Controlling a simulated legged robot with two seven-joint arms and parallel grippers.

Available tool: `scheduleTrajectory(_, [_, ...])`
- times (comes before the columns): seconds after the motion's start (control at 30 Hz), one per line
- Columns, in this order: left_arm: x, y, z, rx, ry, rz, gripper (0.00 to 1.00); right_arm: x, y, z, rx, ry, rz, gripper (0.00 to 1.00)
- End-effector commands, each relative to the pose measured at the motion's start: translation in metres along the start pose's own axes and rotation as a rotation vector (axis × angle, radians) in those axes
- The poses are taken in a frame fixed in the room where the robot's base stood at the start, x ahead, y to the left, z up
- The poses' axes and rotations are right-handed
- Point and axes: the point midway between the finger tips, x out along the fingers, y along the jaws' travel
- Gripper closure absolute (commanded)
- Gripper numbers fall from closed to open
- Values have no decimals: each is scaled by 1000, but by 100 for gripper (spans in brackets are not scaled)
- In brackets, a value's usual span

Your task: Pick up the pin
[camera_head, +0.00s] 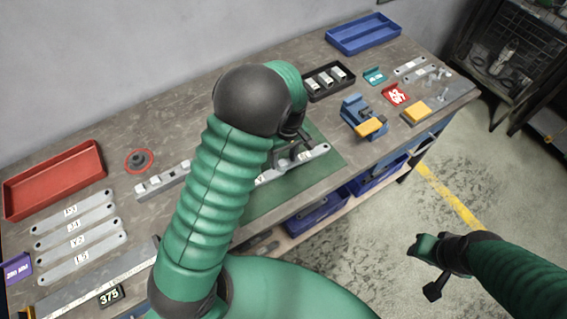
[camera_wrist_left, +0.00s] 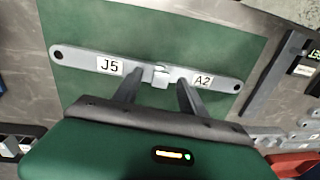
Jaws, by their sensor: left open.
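A galvanized bracket strip (camera_wrist_left: 85,60) lies on the green mat, labelled J5 on one half and A2 on the other; part of it shows in the head view (camera_head: 318,153). A small light-grey piece that looks like the pin (camera_wrist_left: 161,75) sits at the middle of the strip, between the two labels. My left gripper (camera_wrist_left: 160,92) is open, with its fingertips to either side of this piece and nothing held. In the head view my left arm hides much of the strip. My right gripper (camera_head: 430,268) hangs off the bench over the floor; its jaw state is unclear.
A blue clamp (camera_head: 357,115) with a yellow part stands right of the mat (camera_head: 325,170). A black tray (camera_head: 328,82) is behind. A red tray (camera_head: 55,178) and several labelled strips lie at left. A blue tray (camera_head: 363,34) is at the back.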

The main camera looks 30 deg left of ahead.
Motion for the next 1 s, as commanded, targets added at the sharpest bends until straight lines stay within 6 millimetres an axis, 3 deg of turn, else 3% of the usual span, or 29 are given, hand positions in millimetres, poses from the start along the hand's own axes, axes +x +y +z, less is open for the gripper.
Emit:
scheduleTrajectory(0.1, [11, 0, 0, -1, 0, 0, 51, -1, 0, 0, -1, 0, 0, 64])
scheduleTrajectory(0.27, [11, 2, 1, -1, 2, -1, 51, 0, 0, 0, -1, 0, 0, 64])
scheduleTrajectory(0.67, [10, 1, 1, -1, 1, -1, 100, 0, 0, 0, 0, 0, 0, 64])
scheduleTrajectory(1.0, [10, 1, 1, -1, 2, 0, 100, 0, 0, 0, -1, 0, 0, 64])
